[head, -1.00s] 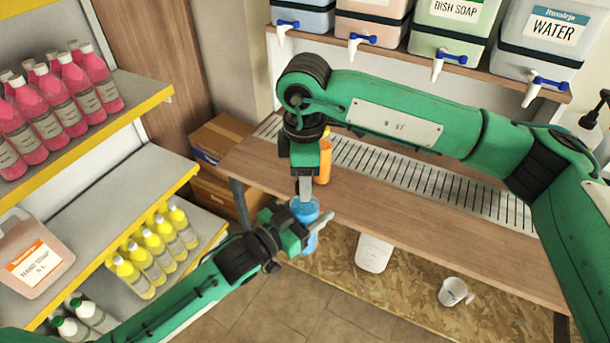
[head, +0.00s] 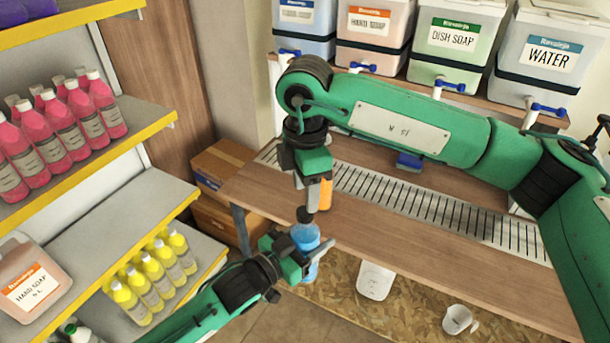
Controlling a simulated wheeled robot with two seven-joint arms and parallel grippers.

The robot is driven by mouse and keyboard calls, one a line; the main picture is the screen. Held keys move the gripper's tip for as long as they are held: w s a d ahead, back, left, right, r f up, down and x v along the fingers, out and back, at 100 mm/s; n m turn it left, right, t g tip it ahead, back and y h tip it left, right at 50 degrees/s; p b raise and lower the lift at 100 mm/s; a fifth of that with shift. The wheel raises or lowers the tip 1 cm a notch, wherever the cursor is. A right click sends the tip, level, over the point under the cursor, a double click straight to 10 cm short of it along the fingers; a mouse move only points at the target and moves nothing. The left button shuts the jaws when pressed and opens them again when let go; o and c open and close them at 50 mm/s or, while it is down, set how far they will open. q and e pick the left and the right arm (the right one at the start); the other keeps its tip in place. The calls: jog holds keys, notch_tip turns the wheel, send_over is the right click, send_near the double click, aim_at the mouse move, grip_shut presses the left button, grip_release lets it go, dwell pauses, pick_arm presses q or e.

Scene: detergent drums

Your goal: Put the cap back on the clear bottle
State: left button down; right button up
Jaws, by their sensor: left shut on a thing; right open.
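The clear bottle (head: 306,238) holds blue liquid and stands out in front of the counter's left part. My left gripper (head: 307,256) is shut on it from the lower left; one finger shows to its right. My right gripper (head: 308,204) points down just above the bottle, with its jaws open. A small dark piece (head: 304,214), which looks like the cap, shows at its fingertips, right over the bottle's top. I cannot tell whether it touches the bottle's neck.
An orange bottle (head: 326,192) stands on the wooden counter (head: 400,235) behind my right gripper. Dispensers with blue taps, one marked water (head: 548,58), line the back. A white container (head: 375,281) and white mug (head: 459,319) are below the counter. Shelves with pink bottles (head: 70,125) stand left.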

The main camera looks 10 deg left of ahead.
jog(key=n, duration=0.5)
jog(key=shift+r, duration=0.2)
jog(key=n, duration=0.4)
jog(key=shift+r+n, duration=0.15)
jog(key=shift+n, duration=0.15)
jog(key=n, duration=0.4)
jog(key=shift+r+n, duration=0.15)
jog(key=shift+n, duration=0.15)
jog(key=n, duration=0.6)
jog(key=shift+r, duration=0.2)
jog(key=n, duration=0.4)
jog(key=shift+r+n, duration=0.2)
jog(key=shift+n, duration=0.2)
jog(key=n, duration=0.4)
jog(key=shift+r+n, duration=0.15)
jog(key=shift+n, duration=0.15)
jog(key=n, duration=0.4)
jog(key=shift+r+n, duration=0.2)
jog(key=shift+n, duration=0.1)
jog(key=n, duration=0.5)
jog(key=shift+r+n, duration=0.15)
jog(key=shift+n, duration=0.25)
